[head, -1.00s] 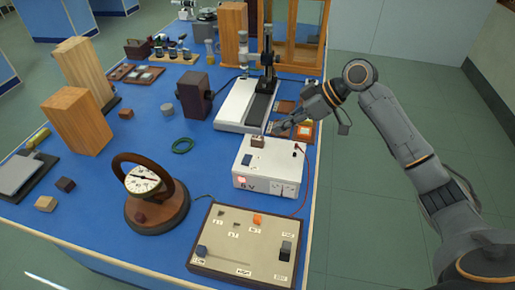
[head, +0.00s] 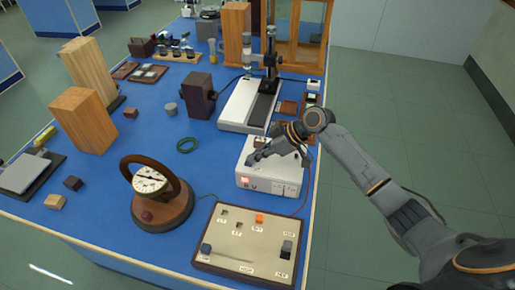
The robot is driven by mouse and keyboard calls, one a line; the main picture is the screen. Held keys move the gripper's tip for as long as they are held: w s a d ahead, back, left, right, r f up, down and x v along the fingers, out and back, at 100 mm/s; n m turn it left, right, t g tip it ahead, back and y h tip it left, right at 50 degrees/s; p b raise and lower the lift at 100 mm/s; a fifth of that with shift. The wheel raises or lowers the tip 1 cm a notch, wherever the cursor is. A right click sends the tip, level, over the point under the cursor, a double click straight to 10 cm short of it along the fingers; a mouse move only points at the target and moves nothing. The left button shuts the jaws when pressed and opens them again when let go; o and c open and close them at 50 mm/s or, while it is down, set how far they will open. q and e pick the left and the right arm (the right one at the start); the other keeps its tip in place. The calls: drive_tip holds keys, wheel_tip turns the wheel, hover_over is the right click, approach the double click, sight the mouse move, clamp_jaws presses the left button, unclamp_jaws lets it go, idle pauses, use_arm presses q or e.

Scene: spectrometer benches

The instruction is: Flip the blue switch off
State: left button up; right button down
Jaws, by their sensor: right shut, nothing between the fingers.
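The white power box (head: 258,183) stands on the blue bench with a lit red indicator and "V" lettering on its front. My right gripper (head: 252,160) is shut and empty, over the left part of the box's top. The small dark blue switch on that top is hidden behind the fingers now. I cannot tell whether the fingertips touch it. A beige control panel (head: 225,257) in front of the box carries a small dark blue knob (head: 206,248), an orange piece (head: 259,218) and a dark lever (head: 287,247). My left gripper is not in view.
A round dial gauge (head: 150,181) with a brown arched handle stands left of the panel. A microscope-like stand (head: 245,110) is behind the box. Wooden blocks (head: 84,121) stand at left.

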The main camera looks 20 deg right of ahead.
drive_tip(key=shift+s+a+f+t, duration=0.1)
drive_tip(key=shift+s+f+t, duration=0.15)
drive_tip(key=shift+f, duration=0.25)
drive_tip(key=shift+r, duration=0.15)
drive_tip(key=shift+w, duration=0.1)
